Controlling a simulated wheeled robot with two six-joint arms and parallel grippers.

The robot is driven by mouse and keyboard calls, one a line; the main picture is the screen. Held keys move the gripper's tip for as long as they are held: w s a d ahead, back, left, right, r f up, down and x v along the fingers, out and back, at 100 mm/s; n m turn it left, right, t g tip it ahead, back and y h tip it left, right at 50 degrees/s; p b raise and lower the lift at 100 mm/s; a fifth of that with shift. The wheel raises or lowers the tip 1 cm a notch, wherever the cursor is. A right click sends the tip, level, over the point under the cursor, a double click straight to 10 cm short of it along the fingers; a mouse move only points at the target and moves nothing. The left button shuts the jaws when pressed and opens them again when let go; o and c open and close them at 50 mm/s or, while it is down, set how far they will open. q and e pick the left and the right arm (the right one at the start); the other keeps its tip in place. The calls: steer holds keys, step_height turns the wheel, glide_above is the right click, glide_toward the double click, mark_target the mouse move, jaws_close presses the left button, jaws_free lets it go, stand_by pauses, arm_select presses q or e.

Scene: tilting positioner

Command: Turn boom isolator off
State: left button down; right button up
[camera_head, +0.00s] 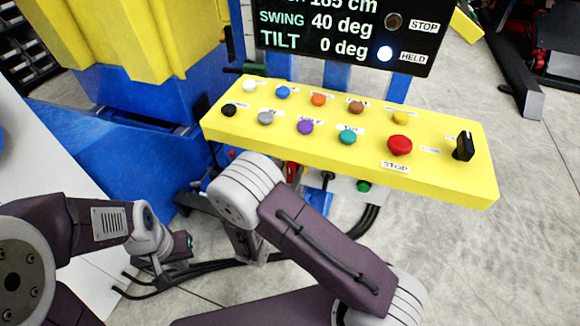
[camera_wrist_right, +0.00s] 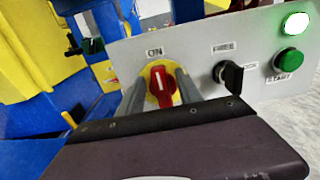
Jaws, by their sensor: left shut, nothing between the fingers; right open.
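The red isolator knob (camera_wrist_right: 161,86) sits on a round yellow plate on the grey lower panel, under an ON label, in the right wrist view. Its white mark points up toward ON. My right gripper (camera_wrist_right: 161,76) is open, with one finger on each side of the knob; I cannot tell whether they touch it. In the head view my right arm hides most of that gripper, and a small red part (camera_head: 291,171) shows beyond the arm. My left gripper (camera_head: 182,252) is shut and empty at lower left, away from the panel.
The grey panel also carries a black selector (camera_wrist_right: 230,75), a green START button (camera_wrist_right: 288,61) and a lit green lamp (camera_wrist_right: 297,22). Above it is a yellow console (camera_head: 450,170) with coloured buttons, a red STOP and a black knob. A display (camera_head: 340,30) stands behind. Black cables lie below.

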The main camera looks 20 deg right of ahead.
steer(key=shift+c, duration=0.3)
jaws_close()
steer(key=n+p, duration=0.3)
steer(key=shift+w+a+r, duration=0.1)
steer(key=shift+a+r, duration=0.05)
steer(key=shift+a, duration=0.1)
steer(key=shift+w+a+f+n+p, duration=0.3)
steer(key=shift+n+p, duration=0.65)
steer(key=shift+n, duration=1.55)
steer(key=shift+s+a+f+n+p, duration=0.1)
steer(key=shift+f+n+p, duration=0.65)
steer(key=shift+n, duration=1.75)
steer(key=shift+w+a+f+n+p, duration=0.2)
steer(key=shift+n+p, duration=1)
steer(key=shift+n, duration=1.3)
